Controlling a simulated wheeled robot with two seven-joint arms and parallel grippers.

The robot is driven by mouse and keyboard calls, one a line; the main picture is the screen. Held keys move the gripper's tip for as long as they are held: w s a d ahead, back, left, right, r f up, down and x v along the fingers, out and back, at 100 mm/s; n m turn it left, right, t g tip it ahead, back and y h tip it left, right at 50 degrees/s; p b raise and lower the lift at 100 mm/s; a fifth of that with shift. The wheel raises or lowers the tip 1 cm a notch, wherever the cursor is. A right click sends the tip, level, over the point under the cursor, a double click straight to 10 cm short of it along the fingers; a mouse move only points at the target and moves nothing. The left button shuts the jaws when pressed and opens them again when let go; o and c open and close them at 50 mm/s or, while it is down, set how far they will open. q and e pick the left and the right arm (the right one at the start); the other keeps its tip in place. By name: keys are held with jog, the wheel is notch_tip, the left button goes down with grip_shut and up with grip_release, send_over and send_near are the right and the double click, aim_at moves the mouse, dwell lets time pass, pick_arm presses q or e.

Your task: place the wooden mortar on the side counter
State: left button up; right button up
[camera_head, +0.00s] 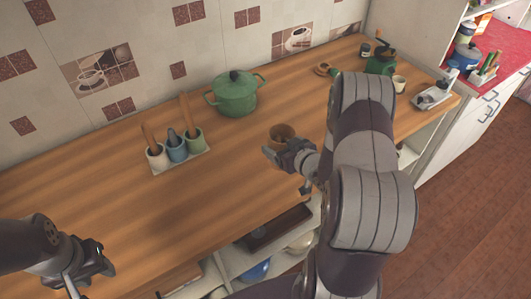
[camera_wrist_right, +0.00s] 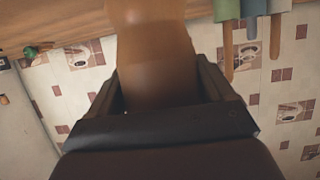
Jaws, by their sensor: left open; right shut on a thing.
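The wooden mortar (camera_head: 283,131) is a brown cup-shaped piece over the middle of the wooden counter (camera_head: 230,185). My right gripper (camera_head: 283,152) is shut on it from the near side. In the right wrist view the mortar (camera_wrist_right: 155,60) fills the space between the fingers. I cannot tell whether its base touches the counter. My left gripper (camera_head: 92,272) is open and empty at the lower left, in front of the counter. A red-topped counter (camera_head: 512,42), which looks like the side counter, stands at the far right, with items on it.
A green pot (camera_head: 236,94) and a tray (camera_head: 182,164) with three cups holding utensils stand left of the mortar. A green grinder (camera_head: 381,62), a small cup (camera_head: 399,84) and a grey tray (camera_head: 434,97) sit at the right end. Brown floor (camera_head: 470,200) is open at right.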

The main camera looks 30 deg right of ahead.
jog(key=w+a+f, duration=0.1)
jog(key=f, duration=0.1)
jog(key=w+f, duration=0.1)
jog(key=f, duration=0.1)
jog(key=w+a+f+p, duration=0.1)
jog(key=w+f, duration=0.1)
jog(key=shift+w+a, duration=0.1)
jog(key=shift+a, duration=0.2)
jog(key=shift+d+f, duration=0.15)
jog(key=shift+f, duration=0.5)
jog(key=o, duration=1.1)
jog(key=shift+r, duration=0.1)
pick_arm(q)
jog(key=shift+w+r, duration=0.35)
jog(key=shift+r, duration=0.15)
